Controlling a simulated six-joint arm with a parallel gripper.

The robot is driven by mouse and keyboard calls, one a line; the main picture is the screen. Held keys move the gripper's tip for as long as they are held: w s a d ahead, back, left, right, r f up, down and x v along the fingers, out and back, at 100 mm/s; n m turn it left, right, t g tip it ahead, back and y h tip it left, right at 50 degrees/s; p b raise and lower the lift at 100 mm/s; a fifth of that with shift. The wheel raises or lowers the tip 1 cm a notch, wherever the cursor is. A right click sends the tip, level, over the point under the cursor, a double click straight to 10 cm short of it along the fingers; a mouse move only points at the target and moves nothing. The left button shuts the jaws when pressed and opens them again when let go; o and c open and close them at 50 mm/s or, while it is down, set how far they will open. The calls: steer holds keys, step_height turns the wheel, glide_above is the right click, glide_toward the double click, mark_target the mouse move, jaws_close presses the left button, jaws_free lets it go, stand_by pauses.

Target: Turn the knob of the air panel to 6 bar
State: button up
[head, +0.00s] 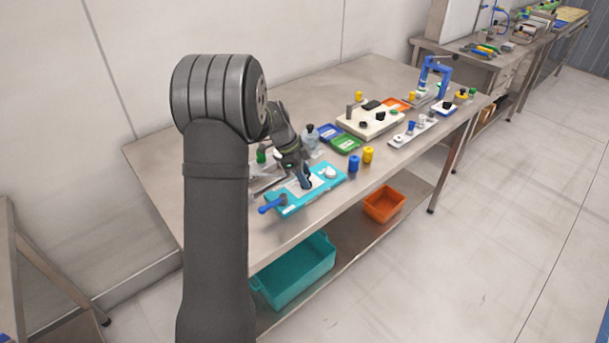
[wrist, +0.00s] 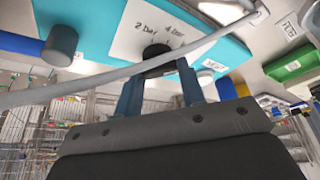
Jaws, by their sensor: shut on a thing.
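The teal air panel (head: 290,206) lies near the front edge of the steel table. It also shows in the wrist view (wrist: 95,35), with a white label (wrist: 135,28) reading "2 bar" and "4 bar". My gripper (head: 305,180) is down at the panel. In the wrist view my gripper (wrist: 157,72) has its two blue fingers on either side of the dark knob (wrist: 155,50), shut on it. A small white tag (wrist: 214,65) on the panel is too blurred to read. The fingers and a grey tube hide part of the knob; I cannot read its pointer.
A blue lever (head: 272,204) sticks out at the panel's left end, and a white round part (head: 330,172) sits right of my gripper. Blue (head: 354,164) and yellow (head: 368,155) cylinders stand to the right. A grey tube (wrist: 130,70) crosses the wrist view.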

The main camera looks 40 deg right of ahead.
stand_by(0.4)
steer(key=o, duration=1)
steer(key=shift+r, duration=0.1)
steer(key=v, duration=1.7)
steer(key=shift+w+r, duration=0.1)
steer(key=x, duration=1.7)
steer(key=shift+f, duration=0.2)
